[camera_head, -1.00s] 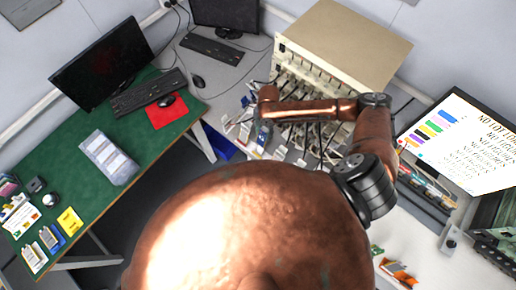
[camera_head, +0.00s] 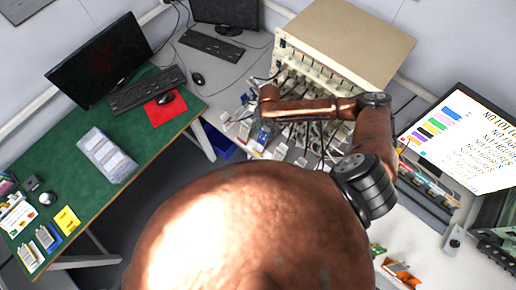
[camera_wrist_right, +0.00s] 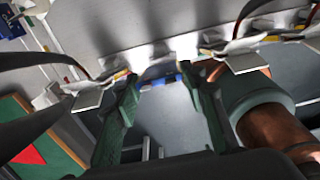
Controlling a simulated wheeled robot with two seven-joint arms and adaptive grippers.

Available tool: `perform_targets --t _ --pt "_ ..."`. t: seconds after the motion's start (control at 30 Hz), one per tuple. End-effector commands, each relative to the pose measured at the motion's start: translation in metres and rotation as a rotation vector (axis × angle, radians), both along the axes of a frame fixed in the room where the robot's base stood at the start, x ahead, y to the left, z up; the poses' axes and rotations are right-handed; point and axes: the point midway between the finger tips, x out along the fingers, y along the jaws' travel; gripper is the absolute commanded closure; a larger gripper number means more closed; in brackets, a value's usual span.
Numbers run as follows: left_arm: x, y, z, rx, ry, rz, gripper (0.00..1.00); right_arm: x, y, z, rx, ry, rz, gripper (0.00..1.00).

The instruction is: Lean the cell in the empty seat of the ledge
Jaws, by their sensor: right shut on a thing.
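My right gripper (camera_wrist_right: 168,110) is shut on a pouch cell (camera_wrist_right: 170,120), a flat silver-grey panel with a blue strip along its far edge, held between the two dark green fingers. In the head view the right gripper (camera_head: 263,128) is small and hangs at the front of the beige cabinet among cables and cells. In the wrist view a pale cell (camera_wrist_right: 88,99) with a clip stands to the left and another pale cell (camera_wrist_right: 246,62) to the right, with a gap between them ahead of the held cell. Whether the held cell touches the ledge cannot be told. My left gripper is not in view.
The beige cabinet (camera_head: 345,42) stands behind a row of clips, black cables and cells. A green table (camera_head: 75,180) at left holds a white tray (camera_head: 107,155) and a red mat (camera_head: 165,109). A monitor (camera_head: 462,138) stands at right. Black cables cross near the gripper.

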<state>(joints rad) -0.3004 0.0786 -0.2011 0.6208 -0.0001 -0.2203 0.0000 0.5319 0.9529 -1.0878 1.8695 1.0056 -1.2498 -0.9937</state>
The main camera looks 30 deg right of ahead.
Motion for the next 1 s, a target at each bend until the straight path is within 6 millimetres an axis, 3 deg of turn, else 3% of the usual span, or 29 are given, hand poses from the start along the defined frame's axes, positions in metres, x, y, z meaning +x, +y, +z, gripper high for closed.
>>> perform_targets --t 0.47,1.0 --pt "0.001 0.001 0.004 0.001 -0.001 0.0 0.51 0.0 0.0 -0.001 0.0 0.0 0.0 0.75" --pt "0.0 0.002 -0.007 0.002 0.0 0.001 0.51 -0.003 0.006 -0.024 0.0 0.0 0.0 0.75"
